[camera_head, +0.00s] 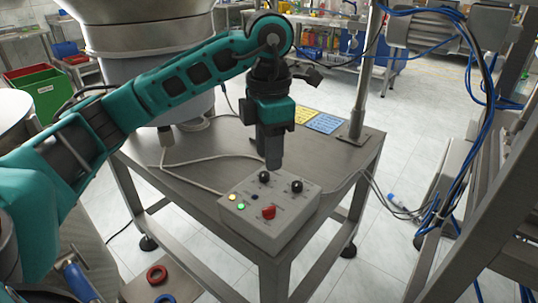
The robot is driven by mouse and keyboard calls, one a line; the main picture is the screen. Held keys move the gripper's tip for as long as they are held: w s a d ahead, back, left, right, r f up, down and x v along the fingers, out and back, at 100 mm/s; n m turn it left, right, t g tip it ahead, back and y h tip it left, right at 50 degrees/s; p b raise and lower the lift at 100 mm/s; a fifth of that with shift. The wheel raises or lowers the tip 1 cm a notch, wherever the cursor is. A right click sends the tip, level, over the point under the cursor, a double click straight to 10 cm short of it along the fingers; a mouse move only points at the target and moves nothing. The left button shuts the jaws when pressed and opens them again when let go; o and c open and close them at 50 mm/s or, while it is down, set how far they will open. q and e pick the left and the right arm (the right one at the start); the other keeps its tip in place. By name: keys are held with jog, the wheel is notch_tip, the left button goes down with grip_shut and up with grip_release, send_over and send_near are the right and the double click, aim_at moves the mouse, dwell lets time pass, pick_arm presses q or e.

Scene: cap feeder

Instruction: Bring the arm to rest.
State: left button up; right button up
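My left arm comes in from the left and bends down over the steel table (185,150). My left gripper (273,163) points down just above and behind the control box (272,228). Its fingers look close together, with nothing seen between them, but the gap is too small to judge. The grey control box has two black knobs, a red knob (269,212), and lit yellow and green lamps. I cannot tell whether the fingertips touch the box. My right gripper is not in view.
A large metal feeder bowl (135,30) stands at the back left of the table. A metal post (362,90) rises at the table's right rear. Yellow and blue labels lie near it. A cable crosses the tabletop. A steel frame with blue hoses (470,160) fills the right.

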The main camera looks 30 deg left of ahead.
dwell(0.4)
pick_arm(q)
jog(key=s+d+f+m+g+h+p, duration=0.1)
jog(key=s+d+g+h, duration=0.1)
jog(key=d+h, duration=0.5)
jog(key=s+d+f+g+h+p, duration=0.1)
jog(key=s+d+f+h+p, duration=0.15)
jog(key=d, duration=0.75)
jog(key=d+r+n+t+h+p, duration=0.2)
jog(key=d+r+n+t+h, duration=0.1)
jog(key=d+r+n+h, duration=0.65)
jog(key=w+a+f+n+t+y+p, duration=0.4)
jog(key=a+f+n+t+y, duration=0.5)
jog(key=n+t, duration=1)
jog(key=s+a+f+n+g+y, duration=0.4)
jog(key=s+f+n, duration=0.1)
jog(key=f, duration=0.5)
jog(key=s+a+f+n+g+y, duration=0.4)
jog(key=s+f+n, duration=0.2)
jog(key=f+n, duration=0.2)
jog(key=shift+s+a+f+p, duration=0.25)
jog(key=shift+a+f+p, duration=0.05)
jog(key=shift+f, duration=0.55)
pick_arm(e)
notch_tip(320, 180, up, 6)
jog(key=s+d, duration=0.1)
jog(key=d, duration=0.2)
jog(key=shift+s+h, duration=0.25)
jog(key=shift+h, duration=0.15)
